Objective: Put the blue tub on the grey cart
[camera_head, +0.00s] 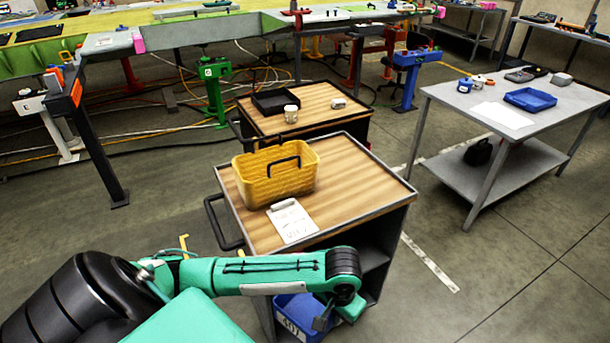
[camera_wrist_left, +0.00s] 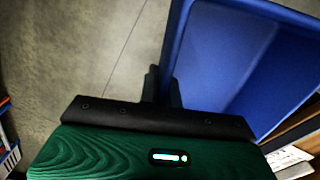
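The blue tub (camera_head: 292,322) is low at the near end of the wood-topped cart, partly hidden behind my left arm. It fills the right of the left wrist view (camera_wrist_left: 225,60), open side showing and empty where visible. My left gripper (camera_head: 322,322) is at the tub's edge. In the left wrist view its two dark fingers (camera_wrist_left: 161,88) are close together on the tub's wall, seemingly pinching it. The grey cart (camera_head: 445,97) stands at the right, with a top and a lower shelf. My right gripper is not in view.
On the grey cart are a paper sheet (camera_head: 502,115), a blue tray (camera_head: 530,99) and small items; its front left top has free room. The wood-topped cart (camera_head: 357,187) carries a yellow basket (camera_head: 270,184) and a clipboard (camera_head: 292,222). Floor lies between the carts.

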